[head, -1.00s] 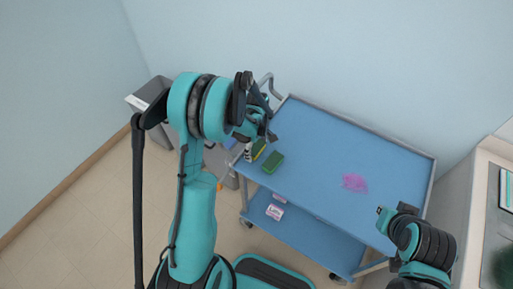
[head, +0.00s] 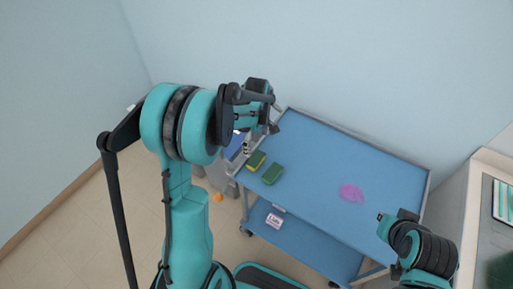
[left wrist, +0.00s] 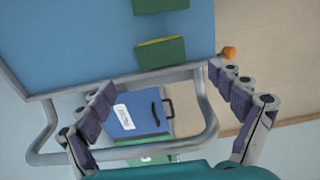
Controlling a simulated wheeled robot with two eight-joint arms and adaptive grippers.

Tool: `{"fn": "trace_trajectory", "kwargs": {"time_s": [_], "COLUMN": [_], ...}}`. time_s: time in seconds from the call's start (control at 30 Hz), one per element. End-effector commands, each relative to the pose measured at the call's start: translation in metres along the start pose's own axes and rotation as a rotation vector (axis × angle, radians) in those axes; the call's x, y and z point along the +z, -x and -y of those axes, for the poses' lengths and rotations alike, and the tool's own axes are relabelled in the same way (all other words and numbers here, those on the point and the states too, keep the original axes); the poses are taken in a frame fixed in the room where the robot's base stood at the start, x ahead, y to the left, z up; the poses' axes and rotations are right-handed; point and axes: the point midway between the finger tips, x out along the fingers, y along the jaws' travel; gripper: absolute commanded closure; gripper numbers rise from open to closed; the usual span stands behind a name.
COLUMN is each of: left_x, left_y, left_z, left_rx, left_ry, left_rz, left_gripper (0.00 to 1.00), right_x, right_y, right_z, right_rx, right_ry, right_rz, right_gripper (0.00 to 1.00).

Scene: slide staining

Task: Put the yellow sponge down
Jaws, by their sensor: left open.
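The yellow sponge (head: 257,161), yellow with a green face, lies on the blue top of the cart (head: 325,165) near its left edge. In the left wrist view the sponge (left wrist: 160,53) shows mostly green with a yellow strip, beyond my fingers and close to the cart's rim. My left gripper (head: 262,128) is above that end of the cart, apart from the sponge. Its fingers (left wrist: 160,84) are spread wide with nothing between them. Of my right arm only links show at the lower right; its fingers are not seen.
A green sponge (head: 273,174) lies just right of the yellow one. A pink-purple stain (head: 351,193) is on the cart top. A grey handle rail (left wrist: 208,112) juts from the cart's end, with a blue labelled item (left wrist: 138,113) below it.

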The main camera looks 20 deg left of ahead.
Motion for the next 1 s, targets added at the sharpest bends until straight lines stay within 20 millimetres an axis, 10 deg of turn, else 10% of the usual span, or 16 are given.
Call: {"fn": "trace_trajectory", "kwargs": {"time_s": [0.27,0.6,1.0], "left_x": [0.012,0.062,0.099], "left_y": [0.040,0.122,0.136], "left_z": [0.013,0.087,0.161], "left_rx": [0.054,0.283,0.435], "left_ry": [-0.131,-0.747,-1.318], "left_rz": [-0.019,-0.188,-0.473], "left_gripper": [0.07,0.07,0.07], "right_x": [-0.002,-0.001,-0.001], "right_y": [0.002,0.002,0.002], "right_z": [0.000,0.000,0.000], "right_rx": [0.000,0.000,0.000], "right_ry": [0.000,0.000,0.000], "right_rz": [0.000,0.000,0.000], "right_gripper": [1.00,1.00,1.00]}}
